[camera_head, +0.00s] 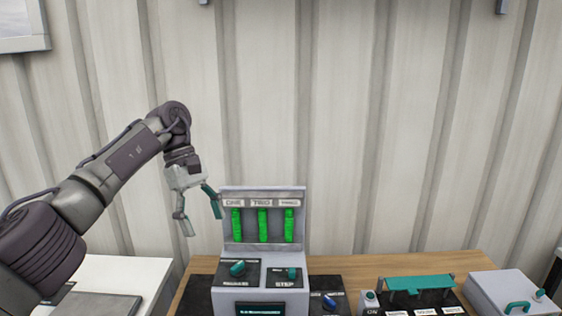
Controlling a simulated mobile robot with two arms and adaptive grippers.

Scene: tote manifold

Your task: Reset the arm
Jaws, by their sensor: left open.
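My left arm comes in from the left, and my left gripper (202,219) hangs in the air with its fingers spread, open and empty. It is just left of the upright panel of a grey console (290,192), apart from it as far as I can tell. Below are a teal knob (238,268) and a small teal switch (292,273) above the word STEP. My right gripper is out of view.
The console stands on a wooden table (345,266) against a corrugated wall. A blue knob (329,302) is at its right. Further right are a unit with a teal cover (415,283) and a grey box with a teal handle (516,307). A white table (130,268) is at left.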

